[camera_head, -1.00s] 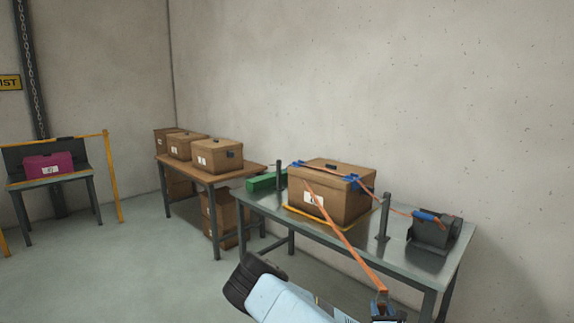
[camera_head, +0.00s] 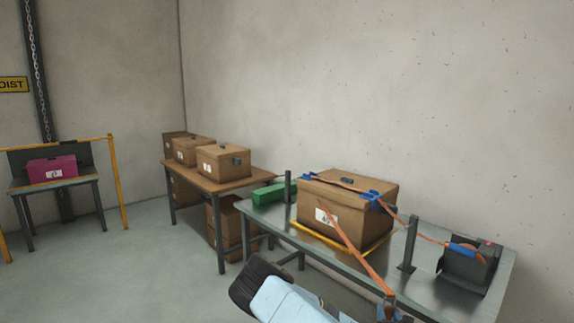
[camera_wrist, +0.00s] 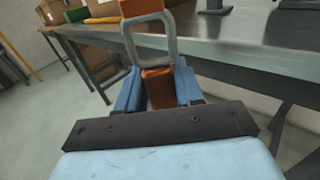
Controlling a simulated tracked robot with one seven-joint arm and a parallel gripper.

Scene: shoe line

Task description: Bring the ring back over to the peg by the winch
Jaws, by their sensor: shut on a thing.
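The peg by the winch (camera_head: 408,248) stands upright and bare between the carton and the winch. My gripper (camera_head: 391,311) is low in the head view, left of and below that peg, partly cut off by the frame.
A second upright peg (camera_head: 288,187) stands at the table's left, near a green box (camera_head: 270,194). Blue corner guards sit under the strap on the carton. A yellow outline surrounds the carton's base. A wooden table with cartons (camera_head: 222,160) stands farther left. Floor to the left is clear.

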